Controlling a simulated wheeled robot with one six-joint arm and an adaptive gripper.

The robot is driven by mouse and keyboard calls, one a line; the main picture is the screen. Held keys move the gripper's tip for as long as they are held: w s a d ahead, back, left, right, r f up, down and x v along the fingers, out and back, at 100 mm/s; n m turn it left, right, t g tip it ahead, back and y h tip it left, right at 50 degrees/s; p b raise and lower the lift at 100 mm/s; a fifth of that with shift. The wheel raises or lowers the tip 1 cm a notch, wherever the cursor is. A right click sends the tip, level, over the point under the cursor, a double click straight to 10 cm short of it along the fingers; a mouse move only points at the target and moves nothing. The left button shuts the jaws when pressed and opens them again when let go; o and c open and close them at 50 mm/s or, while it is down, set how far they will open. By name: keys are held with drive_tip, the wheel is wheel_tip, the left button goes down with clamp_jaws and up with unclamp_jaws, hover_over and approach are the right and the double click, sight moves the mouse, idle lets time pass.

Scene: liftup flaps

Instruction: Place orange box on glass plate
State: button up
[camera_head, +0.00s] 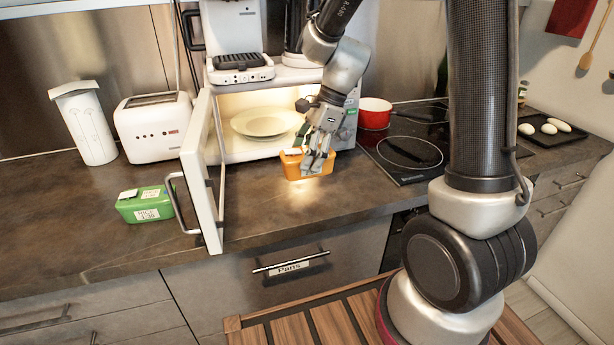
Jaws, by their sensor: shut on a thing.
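The orange box (294,167) is on or just above the counter in front of the open microwave; I cannot tell whether it touches the counter. My gripper (317,164) is shut on its right part from above, and the fingers hide some of it. The glass plate (264,122) is a pale round plate inside the lit microwave (349,127), behind and to the left of the box. The microwave door (201,165) stands open, swung towards the front on the left.
A green box (146,205) sits left of the door. A white toaster (153,127) and a white container (86,122) stand further left. A red pot (374,113) is on the stove (411,151) to the right. A coffee machine (237,40) stands on the microwave. The front counter is clear.

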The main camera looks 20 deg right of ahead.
sight(307, 172)
drive_tip(key=shift+f, duration=2.65)
drive_tip(key=shift+f, duration=0.1)
drive_tip(key=o, duration=1.3)
drive_tip(key=shift+c, duration=0.2)
